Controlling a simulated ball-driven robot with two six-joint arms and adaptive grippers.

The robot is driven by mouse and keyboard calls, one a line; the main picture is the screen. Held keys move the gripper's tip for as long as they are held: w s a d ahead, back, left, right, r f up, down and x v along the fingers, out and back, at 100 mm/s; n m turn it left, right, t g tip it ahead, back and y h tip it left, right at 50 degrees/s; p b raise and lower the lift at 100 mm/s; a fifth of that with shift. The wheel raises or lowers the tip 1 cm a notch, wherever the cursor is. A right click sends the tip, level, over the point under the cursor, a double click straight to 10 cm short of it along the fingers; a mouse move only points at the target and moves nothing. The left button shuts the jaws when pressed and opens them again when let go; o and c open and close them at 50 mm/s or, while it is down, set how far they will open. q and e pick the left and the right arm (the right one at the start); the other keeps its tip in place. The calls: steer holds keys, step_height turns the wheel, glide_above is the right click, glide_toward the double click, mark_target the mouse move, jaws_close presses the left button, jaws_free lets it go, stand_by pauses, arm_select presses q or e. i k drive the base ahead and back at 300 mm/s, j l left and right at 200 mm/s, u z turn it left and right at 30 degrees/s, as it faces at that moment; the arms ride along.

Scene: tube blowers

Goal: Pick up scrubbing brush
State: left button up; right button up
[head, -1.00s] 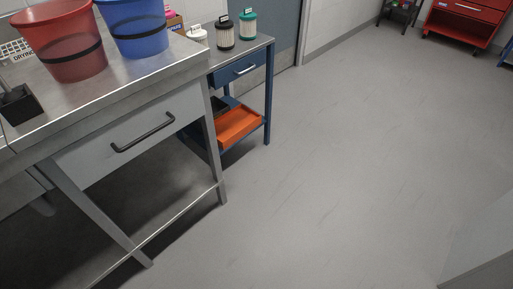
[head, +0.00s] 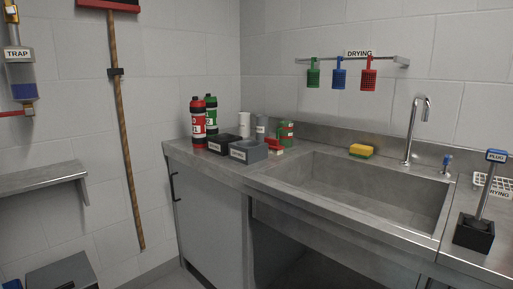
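A small red block with a pale underside (head: 275,146), which looks like a scrubbing brush, sits on the metal counter just left of the sink. It is small in the head view and partly crowded by a grey labelled box (head: 249,151) and a green container (head: 287,132). A grey-handled tool (head: 485,186) with a blue label at its top stands in a black holder at the right; its lower end is hidden. Neither of my grippers is in view.
The sink basin (head: 350,190) is empty, with a faucet (head: 411,135) and a yellow sponge (head: 361,151) at its rear edge. Red and green bottles (head: 198,122) stand at the left counter end. A long-handled tool (head: 124,140) rests against the wall.

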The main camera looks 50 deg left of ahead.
mark_target(275, 149)
steer(key=u, duration=1.55)
steer(key=i+j+u, duration=0.1)
steer(key=i+j, duration=0.25)
